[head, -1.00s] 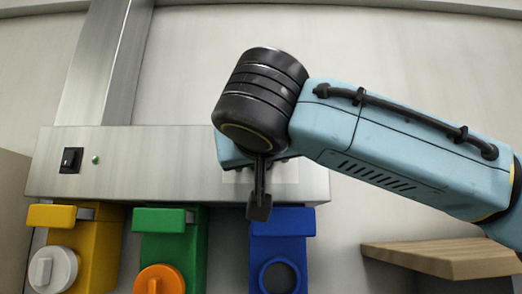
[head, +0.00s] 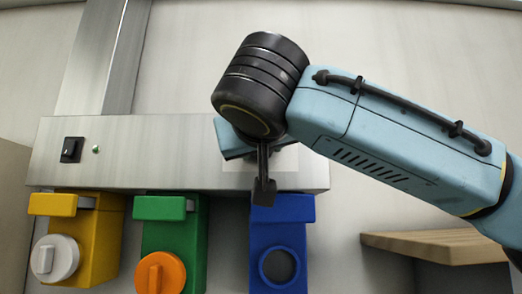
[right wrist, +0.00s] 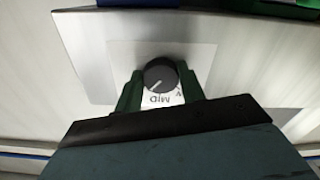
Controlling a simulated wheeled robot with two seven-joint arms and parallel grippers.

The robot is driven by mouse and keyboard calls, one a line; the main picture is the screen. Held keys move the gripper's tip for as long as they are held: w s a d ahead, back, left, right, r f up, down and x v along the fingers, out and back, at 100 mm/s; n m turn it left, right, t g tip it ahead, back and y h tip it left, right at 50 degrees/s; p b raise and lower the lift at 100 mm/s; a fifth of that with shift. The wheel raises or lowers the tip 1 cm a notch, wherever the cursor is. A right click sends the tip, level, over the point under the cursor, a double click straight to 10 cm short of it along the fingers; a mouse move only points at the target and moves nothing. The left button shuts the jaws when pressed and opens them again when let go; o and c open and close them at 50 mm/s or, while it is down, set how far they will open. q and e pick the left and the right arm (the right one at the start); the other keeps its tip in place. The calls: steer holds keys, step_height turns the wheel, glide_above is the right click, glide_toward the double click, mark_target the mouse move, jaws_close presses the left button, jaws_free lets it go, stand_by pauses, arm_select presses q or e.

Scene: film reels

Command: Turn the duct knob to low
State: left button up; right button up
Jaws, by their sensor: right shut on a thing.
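The duct knob (right wrist: 160,72) is a small round black dial on a pale plate, seen in the right wrist view. Its white pointer mark aims toward the lower left there, near the upside-down word MID. Part of another letter shows to the right of MID; no other label can be read. My right gripper (right wrist: 160,80) is shut on the knob, one dark green finger on each side. In the head view my right wrist hides the knob at the metal duct panel (head: 170,168). My left gripper is in neither view.
Below the panel hang a yellow unit (head: 103,240) with a white knob, a green unit (head: 185,238) with an orange knob, and a blue unit (head: 282,235) with a round dark opening. A black switch (head: 72,149) is at panel left. A wooden shelf (head: 440,245) is at lower right.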

steer(key=shift+f+n+b, duration=0.2)
steer(key=shift+n+b, duration=0.65)
steer(key=shift+n, duration=0.25)
steer(key=shift+r+n, duration=0.15)
steer(key=shift+n, duration=0.65)
steer(key=n, duration=0.2)
steer(key=shift+r+n, duration=0.1)
steer(key=shift+n, duration=0.3)
steer(key=n, duration=0.5)
steer(key=shift+d+r+p, duration=0.1)
steer(key=shift+d+p, duration=0.05)
steer(key=shift+p, duration=0.15)
steer(key=n+p, duration=0.1)
steer(key=n, duration=0.4)
steer(key=shift+r+n, duration=0.1)
steer(key=shift+n, duration=0.2)
steer(key=o, duration=1)
